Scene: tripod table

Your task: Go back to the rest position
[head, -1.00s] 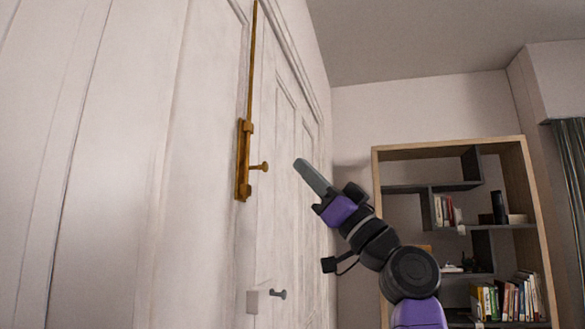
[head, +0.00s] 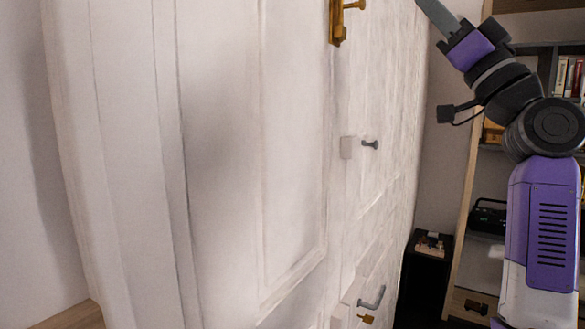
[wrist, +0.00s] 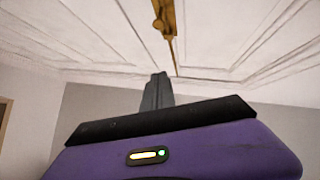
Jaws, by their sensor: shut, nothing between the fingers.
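My gripper (head: 436,16) is raised at the top right of the head view, to the right of the white door. Its grey fingers are together and hold nothing. In the wrist view the shut fingers (wrist: 157,92) point toward the white panelled door, with a gap that I cannot measure. My purple and black arm runs down the right side of the head view.
The white door (head: 225,150) fills the left and middle. It carries a brass bolt (head: 337,22), a small grey knob (head: 370,144) and a grey lever handle (head: 372,298). A wooden bookshelf (head: 465,235) stands behind my arm. A black stand (head: 424,285) is beside it.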

